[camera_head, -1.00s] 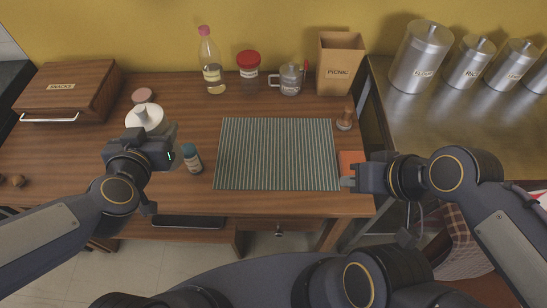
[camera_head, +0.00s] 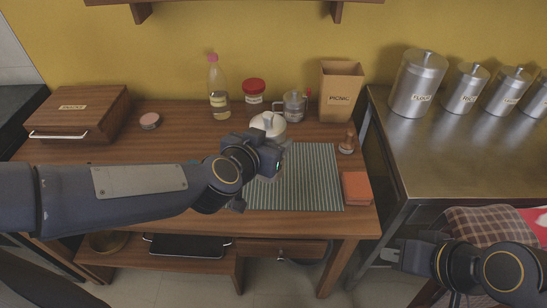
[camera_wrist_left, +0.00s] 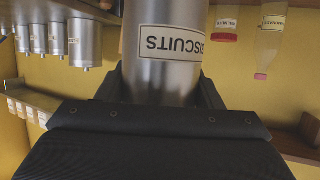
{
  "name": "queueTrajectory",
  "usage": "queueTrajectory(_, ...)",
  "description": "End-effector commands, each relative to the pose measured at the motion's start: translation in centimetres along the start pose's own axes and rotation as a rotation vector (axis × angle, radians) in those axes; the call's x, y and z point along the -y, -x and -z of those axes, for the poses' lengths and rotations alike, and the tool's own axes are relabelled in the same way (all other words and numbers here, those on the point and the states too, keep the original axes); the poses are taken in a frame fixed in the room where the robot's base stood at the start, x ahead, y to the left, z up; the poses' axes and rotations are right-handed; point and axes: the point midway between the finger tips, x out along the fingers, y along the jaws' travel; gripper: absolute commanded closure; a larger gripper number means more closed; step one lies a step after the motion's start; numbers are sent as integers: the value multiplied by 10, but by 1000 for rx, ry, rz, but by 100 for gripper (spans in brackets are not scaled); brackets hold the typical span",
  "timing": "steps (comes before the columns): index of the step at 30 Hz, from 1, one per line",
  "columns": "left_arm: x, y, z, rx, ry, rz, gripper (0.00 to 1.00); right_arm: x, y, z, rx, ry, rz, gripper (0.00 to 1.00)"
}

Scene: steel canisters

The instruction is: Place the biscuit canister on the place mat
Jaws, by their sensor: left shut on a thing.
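The biscuit canister shows as a pale round lid with a knob (camera_head: 268,124) in the head view, most of its body hidden by my left gripper (camera_head: 274,148). In the left wrist view it is a steel cylinder (camera_wrist_left: 160,75) labelled BISCUITS, upside down in that picture, between the fingers of my left gripper (camera_wrist_left: 160,98). My left gripper is shut on it. The canister is over or beside the back left part of the green striped place mat (camera_head: 310,185); I cannot tell its height. My right gripper (camera_head: 392,258) is low at the right, apart from the table; its finger gap is unclear.
A bottle (camera_head: 218,90), a red-lidded jar (camera_head: 254,97), a glass mug (camera_head: 294,104) and a PICNIC box (camera_head: 340,92) stand behind the mat. A shaker (camera_head: 347,143) and an orange block (camera_head: 356,188) are at its right. A SNACKS box (camera_head: 78,110) is far left.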

Motion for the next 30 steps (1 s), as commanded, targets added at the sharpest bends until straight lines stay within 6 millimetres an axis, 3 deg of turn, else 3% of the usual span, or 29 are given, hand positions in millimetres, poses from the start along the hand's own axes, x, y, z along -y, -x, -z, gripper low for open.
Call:
queueTrajectory(1,6,-17,-7,0,3,4,64,-5,-12,-6,0,0,0,100)
queueTrajectory(5,20,-49,-10,1,2,4,64,-11,-25,-12,0,0,0,100)
queueTrajectory(6,23,-58,-19,2,1,3,64,-15,-32,-16,0,0,0,100)
queueTrajectory(10,30,-80,-30,1,1,2,64,-20,-44,-22,0,0,0,100)
queueTrajectory(19,36,-100,-38,-1,1,1,64,-24,-52,-26,0,0,0,100)
queueTrajectory(25,38,-115,-66,1,0,1,64,-31,-68,-34,0,0,0,100)
queueTrajectory(30,38,-116,-68,-3,0,1,64,-31,-68,-34,0,0,0,100)
